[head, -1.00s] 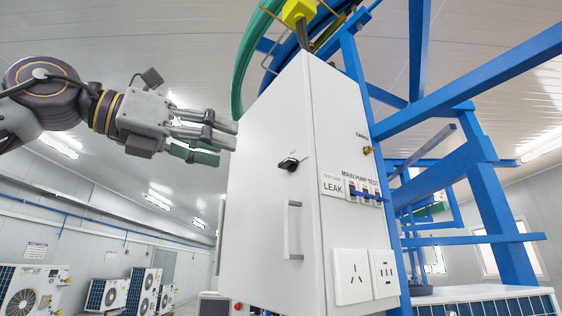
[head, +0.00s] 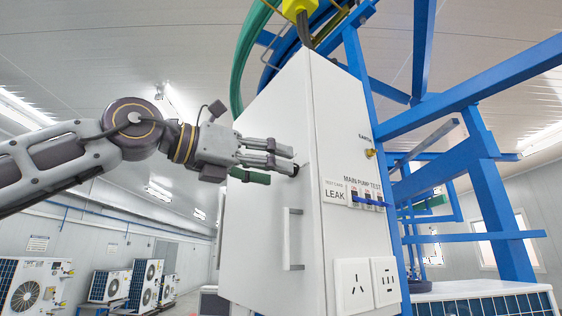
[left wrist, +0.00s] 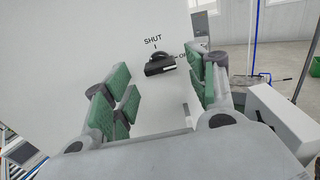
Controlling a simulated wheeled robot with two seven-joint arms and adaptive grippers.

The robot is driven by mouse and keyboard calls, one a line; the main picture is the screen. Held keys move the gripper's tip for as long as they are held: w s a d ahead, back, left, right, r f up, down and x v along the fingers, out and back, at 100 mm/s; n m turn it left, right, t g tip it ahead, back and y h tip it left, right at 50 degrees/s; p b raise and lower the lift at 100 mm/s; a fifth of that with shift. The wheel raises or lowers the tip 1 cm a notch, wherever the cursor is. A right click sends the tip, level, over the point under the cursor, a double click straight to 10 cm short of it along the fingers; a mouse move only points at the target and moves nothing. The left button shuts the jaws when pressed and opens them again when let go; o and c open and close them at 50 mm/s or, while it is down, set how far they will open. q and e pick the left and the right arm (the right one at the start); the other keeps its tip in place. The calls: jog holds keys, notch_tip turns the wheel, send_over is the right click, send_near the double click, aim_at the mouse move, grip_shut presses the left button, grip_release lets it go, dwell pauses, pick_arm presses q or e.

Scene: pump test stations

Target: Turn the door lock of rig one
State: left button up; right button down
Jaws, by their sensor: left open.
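The door lock is a small black turn handle on the white cabinet door (head: 255,220). In the left wrist view the lock (left wrist: 160,65) shows between the green finger pads, with "SHUT" and a tick mark above it and a partly hidden label to its right. Its bar lies roughly crosswise, slightly tilted. In the head view the fingertips mostly cover the lock. My left gripper (head: 280,165) is open in front of the door, its fingers pointing at the lock; it also shows in the left wrist view (left wrist: 160,88). Contact with the lock cannot be told. My right gripper is out of view.
A vertical door handle (head: 292,240) stands out below the lock. The cabinet's side carries switches (head: 367,195) and sockets (head: 352,284). A blue frame (head: 490,215) stands at the right. Heat pump units (head: 110,286) stand far off at lower left.

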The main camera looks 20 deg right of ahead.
pick_arm(q)
jog(key=shift+p+x, duration=0.4)
jog(key=shift+x, duration=0.9)
jog(key=shift+c, duration=1)
jog(key=c, duration=0.8)
